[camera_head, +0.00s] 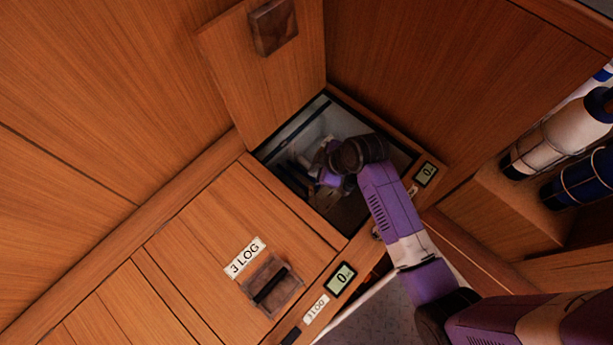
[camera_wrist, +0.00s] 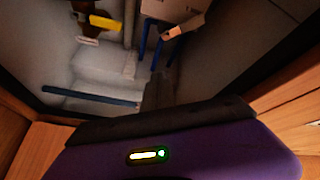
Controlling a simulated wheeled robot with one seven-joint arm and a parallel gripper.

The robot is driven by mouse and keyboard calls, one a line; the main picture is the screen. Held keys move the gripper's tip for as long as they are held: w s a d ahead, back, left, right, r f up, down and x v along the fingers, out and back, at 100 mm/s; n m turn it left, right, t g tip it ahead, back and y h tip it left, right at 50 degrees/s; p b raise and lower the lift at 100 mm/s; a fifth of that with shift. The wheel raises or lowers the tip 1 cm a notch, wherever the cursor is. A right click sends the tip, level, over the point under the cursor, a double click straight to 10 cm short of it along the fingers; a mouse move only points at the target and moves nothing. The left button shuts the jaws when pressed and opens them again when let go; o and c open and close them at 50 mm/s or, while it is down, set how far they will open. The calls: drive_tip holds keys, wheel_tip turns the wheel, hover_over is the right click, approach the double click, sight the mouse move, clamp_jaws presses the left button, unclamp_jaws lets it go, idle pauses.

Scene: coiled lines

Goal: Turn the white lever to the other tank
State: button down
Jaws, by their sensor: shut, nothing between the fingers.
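My arm reaches down into an open hatch (camera_head: 288,128) in the wooden floor panel. My gripper (camera_wrist: 158,80) shows as a dark narrow shape in the middle of the wrist view, shut and empty. Ahead of it and slightly right in that view is a small pale lever-like piece (camera_wrist: 184,27), perhaps the white lever, beside a pale block and blue lines. It appears apart from the fingers, but the depth is hard to judge. A yellow handle (camera_wrist: 105,22) is at the upper left. In the head view my arm hides much of the hatch interior, and the lever cannot be made out.
A blue pipe (camera_wrist: 92,97) crosses the lower left of the compartment. The raised hatch lid (camera_head: 262,85) stands behind the opening. A closed panel labelled "3 LOG" (camera_head: 247,257) and small displays (camera_head: 341,279) lie nearby. Strapped bottles (camera_head: 568,130) stand at the right.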

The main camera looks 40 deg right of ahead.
sight(312, 198)
drive_tip(key=a+f+n+g+b, duration=0.1)
drive_tip(key=f, duration=0.2)
drive_tip(key=s+a+f+n+g+b, duration=0.1)
drive_tip(key=a+f+b, duration=0.1)
drive_tip(key=f, duration=0.2)
drive_tip(key=s+a+f+n+y+b, duration=0.1)
drive_tip(key=a+f+b, duration=0.1)
drive_tip(key=f, duration=0.2)
drive_tip(key=shift+s+f+g, duration=0.15)
drive_tip(key=shift+s+g, duration=0.05)
drive_tip(key=shift+g, duration=0.2)
